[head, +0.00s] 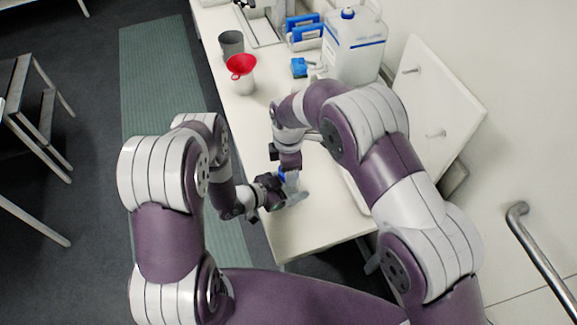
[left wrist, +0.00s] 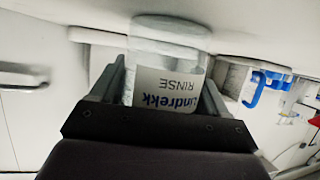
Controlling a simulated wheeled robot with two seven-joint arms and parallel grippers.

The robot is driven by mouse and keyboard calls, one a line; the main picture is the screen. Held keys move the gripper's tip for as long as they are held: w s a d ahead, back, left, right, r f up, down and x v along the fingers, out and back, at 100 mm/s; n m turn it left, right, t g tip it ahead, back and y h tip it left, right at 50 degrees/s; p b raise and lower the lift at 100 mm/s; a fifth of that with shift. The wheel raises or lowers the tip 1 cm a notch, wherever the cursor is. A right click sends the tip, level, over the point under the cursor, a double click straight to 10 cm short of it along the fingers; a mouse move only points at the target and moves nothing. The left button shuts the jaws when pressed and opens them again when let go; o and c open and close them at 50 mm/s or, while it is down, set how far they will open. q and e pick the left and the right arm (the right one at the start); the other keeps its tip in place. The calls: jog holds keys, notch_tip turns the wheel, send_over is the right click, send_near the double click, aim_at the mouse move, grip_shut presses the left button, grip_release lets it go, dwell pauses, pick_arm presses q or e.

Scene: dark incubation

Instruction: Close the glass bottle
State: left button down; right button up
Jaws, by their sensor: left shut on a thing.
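The glass bottle (left wrist: 172,48) is clear, with a white label reading "Lindrekk RINSE", upside down in the left wrist view. It stands between the two fingers of my left gripper (left wrist: 165,95), which is shut on it. In the head view the left gripper (head: 291,198) is low over the front part of the bench, and the bottle is mostly hidden by the grippers. My right gripper (head: 288,172) points down from above, right at the bottle's top. A small blue part (head: 281,175) shows there, probably the cap. Whether the right fingers hold it is too small to tell.
The white bench (head: 310,235) is clear in front of the grippers. Farther back stand a red funnel (head: 241,65) on a pale container, a grey cup (head: 231,43), blue racks (head: 305,30) and a large white canister (head: 354,48). A wall closes the right side.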

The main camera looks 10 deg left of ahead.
jog(key=o, duration=0.3)
jog(key=shift+r, duration=2.3)
jog(key=shift+c, duration=0.4)
jog(key=shift+r+n, duration=0.2)
jog(key=shift+n, duration=0.1)
notch_tip(320, 180, up, 3)
jog(key=n, duration=0.6)
